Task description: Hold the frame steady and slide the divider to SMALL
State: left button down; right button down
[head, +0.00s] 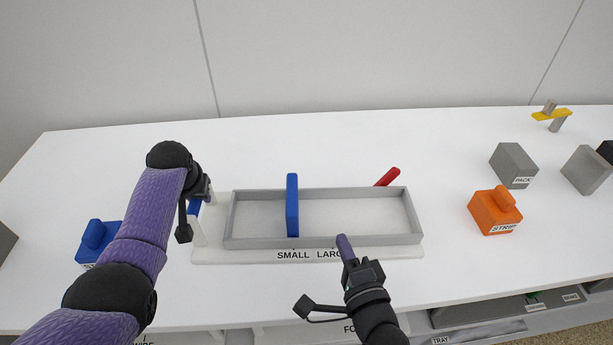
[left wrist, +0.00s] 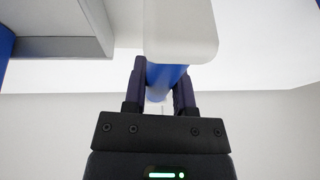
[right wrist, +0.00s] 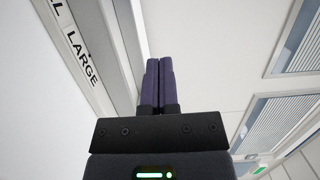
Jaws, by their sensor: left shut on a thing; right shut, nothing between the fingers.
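The grey rectangular frame (head: 233,220) lies on a pale base plate marked SMALL and LARGE along its front. The blue divider (head: 292,206) stands upright across the frame, left of its middle, its front end about in line with the SMALL mark. My left gripper (head: 203,192) is at the frame's left end, shut on the blue bar of a handle (head: 196,210) with a white post; the bar shows between the fingers in the left wrist view (left wrist: 165,76). My right gripper (head: 343,240) is shut and empty at the frame's front wall near LARGE, apart from the divider.
A red bar (head: 388,177) sticks up behind the frame. A blue block (head: 97,236) is at left. An orange STRIP block (head: 495,211), a grey PACK block (head: 513,165) and a yellow piece (head: 552,114) are at right.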

pick_arm(q)
jog(key=shift+s+f, duration=0.1)
jog(key=shift+f, duration=0.1)
jog(key=shift+c, duration=2.4)
grip_release()
jog(key=shift+r, duration=0.1)
jog(key=shift+o, duration=0.7)
